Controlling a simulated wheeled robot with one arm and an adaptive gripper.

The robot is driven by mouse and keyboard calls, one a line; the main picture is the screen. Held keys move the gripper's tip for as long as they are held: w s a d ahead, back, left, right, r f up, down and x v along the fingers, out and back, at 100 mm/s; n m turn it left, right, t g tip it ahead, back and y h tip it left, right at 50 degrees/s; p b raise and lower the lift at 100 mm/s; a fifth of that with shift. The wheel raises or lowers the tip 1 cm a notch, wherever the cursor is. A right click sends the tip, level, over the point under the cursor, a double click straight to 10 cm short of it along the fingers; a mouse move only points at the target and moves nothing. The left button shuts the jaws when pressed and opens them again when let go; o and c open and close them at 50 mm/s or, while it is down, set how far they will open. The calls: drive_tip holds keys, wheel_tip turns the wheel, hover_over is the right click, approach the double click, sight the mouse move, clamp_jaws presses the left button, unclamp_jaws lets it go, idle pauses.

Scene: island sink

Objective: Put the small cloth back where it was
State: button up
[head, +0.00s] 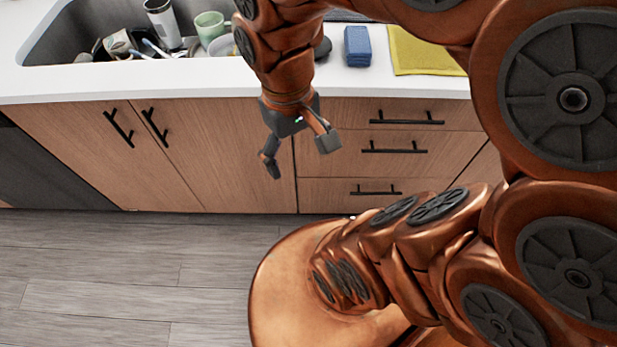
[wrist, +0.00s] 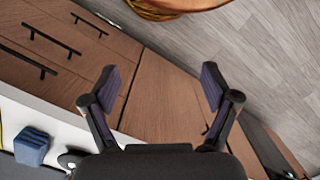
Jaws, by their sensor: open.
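A yellow cloth (head: 425,52) lies flat on the white counter, right of the sink; my arm covers part of it in the head view. A small blue block (head: 357,46), like a sponge or a folded cloth, sits on the counter just left of it. The blue block also shows at the lower left of the wrist view (wrist: 31,146). I cannot tell which of the two is the small cloth. My gripper (head: 299,156) is open and empty, pointing down in front of the cabinet fronts, below the counter's edge. Its spread fingers show in the wrist view (wrist: 158,82).
The sink (head: 75,38) at the upper left holds a steel tumbler (head: 163,22), a green mug (head: 209,27) and other dishes. Drawers (head: 395,145) with black handles stand under the counter (head: 130,82). The wood floor (head: 120,265) before the cabinets is clear.

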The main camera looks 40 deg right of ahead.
drive_tip(key=s, duration=0.1)
drive_tip(key=s+f, duration=0.1)
drive_tip(key=s, duration=0.1)
drive_tip(key=s+a+f, duration=0.1)
drive_tip(key=shift+s+f, duration=0.2)
drive_tip(key=shift+f, duration=0.05)
wheel_tip(320, 180, up, 4)
drive_tip(key=p, duration=0.3)
drive_tip(key=shift+p, duration=0.4)
